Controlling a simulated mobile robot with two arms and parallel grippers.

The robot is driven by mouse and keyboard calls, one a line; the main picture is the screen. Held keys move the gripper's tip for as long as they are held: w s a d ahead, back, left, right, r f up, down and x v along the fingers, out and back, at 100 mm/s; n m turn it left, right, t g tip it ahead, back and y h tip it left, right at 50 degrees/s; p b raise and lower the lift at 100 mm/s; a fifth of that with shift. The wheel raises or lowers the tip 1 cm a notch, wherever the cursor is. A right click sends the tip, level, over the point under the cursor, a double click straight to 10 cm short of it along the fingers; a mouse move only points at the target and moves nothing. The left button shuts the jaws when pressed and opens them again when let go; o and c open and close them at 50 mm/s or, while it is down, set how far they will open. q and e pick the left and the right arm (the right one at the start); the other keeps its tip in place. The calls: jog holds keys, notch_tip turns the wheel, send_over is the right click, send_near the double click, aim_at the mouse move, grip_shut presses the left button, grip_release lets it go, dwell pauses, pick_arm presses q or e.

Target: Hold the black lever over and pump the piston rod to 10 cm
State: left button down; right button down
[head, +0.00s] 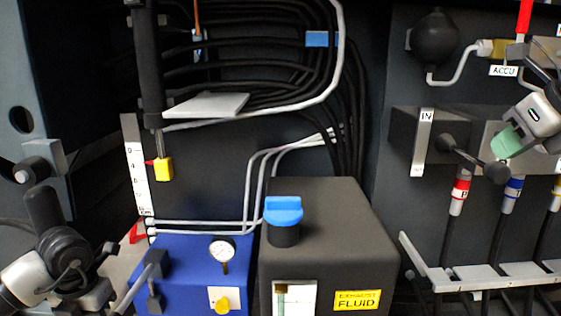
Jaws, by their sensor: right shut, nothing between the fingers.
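The black lever (466,155) reaches out from the valve block marked IN and ends in a black ball (497,173). My right gripper (505,143) has green fingertips, is shut and empty, and sits just above the ball; contact is unclear. The piston rod (159,143) shows briefly below its black cylinder (148,60). A yellow block (163,168) with a red pointer is at its lower end, near the upper part of the white scale (138,165). My left arm is at the lower left, beside the blue pump (195,270) and its grey handle (135,285); its fingertips cannot be made out.
A dark tank (330,225) with a blue cap (284,210) stands in the middle. A gauge (222,251) sits on the pump. A black accumulator ball (435,38) is above the block.

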aim_at(507, 175)
jog(key=shift+f, duration=2.95)
pick_arm(q)
jog(key=shift+f, duration=0.1)
jog(key=shift+f, duration=5.95)
jog(key=r, duration=1.2)
jog(key=shift+s+r, duration=0.2)
jog(key=shift+r, duration=0.1)
jog(key=shift+f, duration=0.1)
